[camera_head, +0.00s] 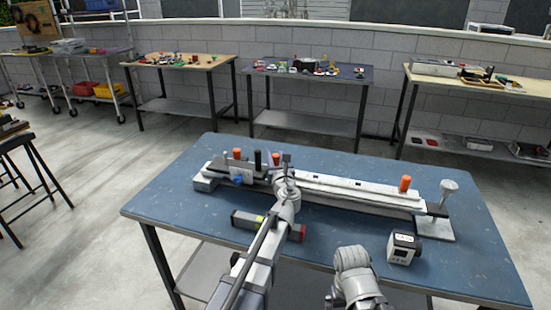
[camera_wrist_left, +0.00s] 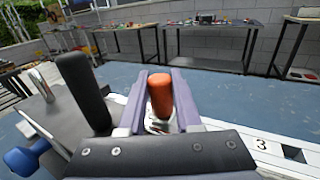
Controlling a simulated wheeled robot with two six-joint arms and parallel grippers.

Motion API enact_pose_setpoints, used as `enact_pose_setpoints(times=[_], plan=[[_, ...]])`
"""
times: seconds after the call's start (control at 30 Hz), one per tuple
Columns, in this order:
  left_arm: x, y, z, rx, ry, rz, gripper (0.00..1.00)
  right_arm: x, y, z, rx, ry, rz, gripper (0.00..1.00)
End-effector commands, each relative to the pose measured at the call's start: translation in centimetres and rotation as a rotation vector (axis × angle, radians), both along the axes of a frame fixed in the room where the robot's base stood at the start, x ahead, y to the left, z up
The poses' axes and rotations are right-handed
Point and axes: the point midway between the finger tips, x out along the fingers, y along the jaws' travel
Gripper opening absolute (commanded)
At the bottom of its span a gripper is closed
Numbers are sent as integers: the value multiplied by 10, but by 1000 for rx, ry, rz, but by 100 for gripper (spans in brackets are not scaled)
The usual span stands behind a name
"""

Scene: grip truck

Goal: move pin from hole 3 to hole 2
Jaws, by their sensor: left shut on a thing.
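A long pale fixture bar (camera_head: 340,193) lies across the blue workbench (camera_head: 160,200). An orange pin (camera_head: 276,159) stands at its left part, beside a black pin (camera_head: 257,160). My left gripper (camera_head: 285,172) is shut on this orange pin. In the left wrist view the orange pin (camera_wrist_left: 160,96) is upright between the fingers of the left gripper (camera_wrist_left: 159,104), with the black pin (camera_wrist_left: 84,92) to the left. A label 3 (camera_wrist_left: 262,144) shows to the right, beside a dark square opening. The pin's lower end is hidden. My right gripper's fingers are not visible.
Another orange pin (camera_head: 237,154) stands at the fixture's left end and one (camera_head: 405,184) near its right end. A blue knob (camera_wrist_left: 24,160) sits left. A white boxed device (camera_head: 403,247) stands front right.

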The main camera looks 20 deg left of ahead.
Motion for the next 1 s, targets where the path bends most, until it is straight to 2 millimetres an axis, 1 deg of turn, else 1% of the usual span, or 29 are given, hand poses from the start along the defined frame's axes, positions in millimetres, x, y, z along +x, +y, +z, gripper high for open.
enact_pose_setpoints(times=[0.03,0.07,0.33,0.37,0.6,0.73,0.87,1.0], plan=[[0,0,0,0,0,0,0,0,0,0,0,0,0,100],[0,0,0,0,0,0,36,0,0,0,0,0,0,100],[0,0,0,0,0,0,66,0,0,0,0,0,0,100],[0,0,0,0,0,0,68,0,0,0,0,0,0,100],[0,0,0,0,0,0,68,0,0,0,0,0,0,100],[-5,-2,0,0,0,-1,68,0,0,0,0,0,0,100],[-18,-8,0,0,0,-2,68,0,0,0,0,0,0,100],[-39,-17,0,0,0,-2,68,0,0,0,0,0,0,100]])
